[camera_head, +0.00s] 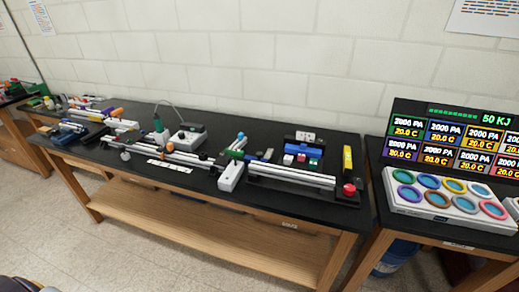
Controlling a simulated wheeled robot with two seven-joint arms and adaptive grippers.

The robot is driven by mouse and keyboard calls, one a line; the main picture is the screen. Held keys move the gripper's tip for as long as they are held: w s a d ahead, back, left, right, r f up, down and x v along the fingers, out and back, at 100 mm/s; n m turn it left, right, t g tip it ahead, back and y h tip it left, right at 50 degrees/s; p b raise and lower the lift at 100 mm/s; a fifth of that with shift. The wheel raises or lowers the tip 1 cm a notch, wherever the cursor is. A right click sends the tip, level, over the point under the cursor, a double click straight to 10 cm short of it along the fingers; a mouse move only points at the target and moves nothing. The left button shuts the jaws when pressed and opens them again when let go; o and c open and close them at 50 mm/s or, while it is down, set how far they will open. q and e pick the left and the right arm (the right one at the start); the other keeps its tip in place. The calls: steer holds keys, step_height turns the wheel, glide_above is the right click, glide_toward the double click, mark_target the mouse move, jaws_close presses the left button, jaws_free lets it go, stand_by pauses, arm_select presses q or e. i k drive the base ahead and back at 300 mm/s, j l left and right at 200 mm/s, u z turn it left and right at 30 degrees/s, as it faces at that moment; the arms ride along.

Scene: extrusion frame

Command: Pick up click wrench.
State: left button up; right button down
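I cannot make out for certain which item is the click wrench. Tools and parts are small on the long black-topped bench (215,182). A yellow and black upright item (347,158) stands at the bench's right end; I cannot tell what it is. Orange-ended items (116,112) lie toward the left end among other parts. Neither of my grippers is in view.
Pale extrusion bars (290,175) lie along the bench. A blue rack (304,147) stands near its right end. A white tray with coloured rings (448,200) and a display panel (455,140) stand on the right-hand table. The floor in front (95,245) is clear.

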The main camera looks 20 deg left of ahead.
mark_target(235, 152)
steer(key=j+z, duration=0.25)
steer(key=j, duration=0.7)
steer(key=k+j+z, duration=0.1)
steer(key=j+z, duration=0.2)
steer(key=j, duration=0.65)
